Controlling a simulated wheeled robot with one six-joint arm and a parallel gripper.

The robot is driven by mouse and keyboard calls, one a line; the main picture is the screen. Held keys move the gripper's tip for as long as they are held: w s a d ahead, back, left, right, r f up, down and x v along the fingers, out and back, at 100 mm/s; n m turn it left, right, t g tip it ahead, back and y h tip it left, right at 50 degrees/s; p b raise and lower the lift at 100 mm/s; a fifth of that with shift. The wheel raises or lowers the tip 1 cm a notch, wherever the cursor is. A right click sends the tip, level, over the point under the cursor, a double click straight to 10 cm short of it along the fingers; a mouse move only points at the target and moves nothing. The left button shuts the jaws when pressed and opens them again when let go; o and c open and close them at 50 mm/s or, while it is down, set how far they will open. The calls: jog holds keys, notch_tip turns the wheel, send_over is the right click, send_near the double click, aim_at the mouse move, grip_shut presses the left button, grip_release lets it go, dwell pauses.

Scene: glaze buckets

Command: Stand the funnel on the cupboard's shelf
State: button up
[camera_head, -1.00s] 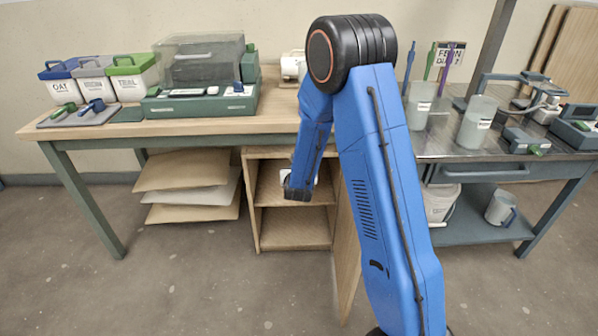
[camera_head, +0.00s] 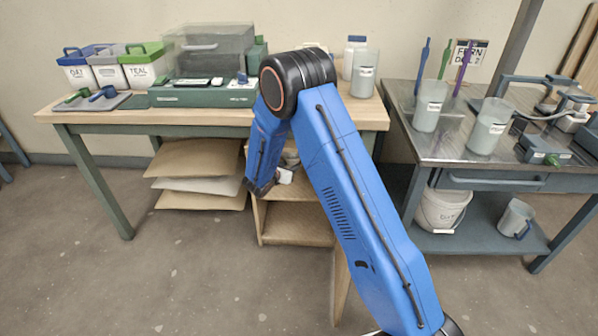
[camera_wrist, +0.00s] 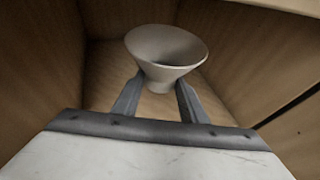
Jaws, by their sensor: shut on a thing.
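The white funnel (camera_wrist: 166,52) is in the wrist view, wide mouth up and narrow part between the two fingers of my gripper (camera_wrist: 158,100). My gripper is shut on it. Wooden cupboard walls and a floor surround the funnel in that view. Whether its lower end touches the shelf is hidden. In the head view my arm reaches to the front of the cupboard (camera_head: 298,230) under the wooden table, and its upper shelf (camera_head: 300,213) shows beside my wrist. A pale shape, perhaps the funnel (camera_head: 291,157), shows just inside, partly hidden by my arm.
The wooden table (camera_head: 215,115) stands above the cupboard. Flattened sacks or boards (camera_head: 200,175) are stacked left of it. The cupboard's open door (camera_head: 341,290) is on its right, behind my arm. A metal-topped bench (camera_head: 460,140) with cups stands at the right.

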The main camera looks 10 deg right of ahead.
aim_at(290, 189)
notch_tip(290, 189, down, 10)
jog(key=shift+a+r, duration=0.1)
jog(key=shift+a, duration=0.05)
dwell(0.4)
jog(key=shift+f, duration=0.65)
jog(key=o, duration=1.1)
jog(key=shift+c, duration=0.2)
jog(key=shift+r, duration=0.2)
jog(key=v, duration=1.2)
jog(key=shift+r, duration=0.4)
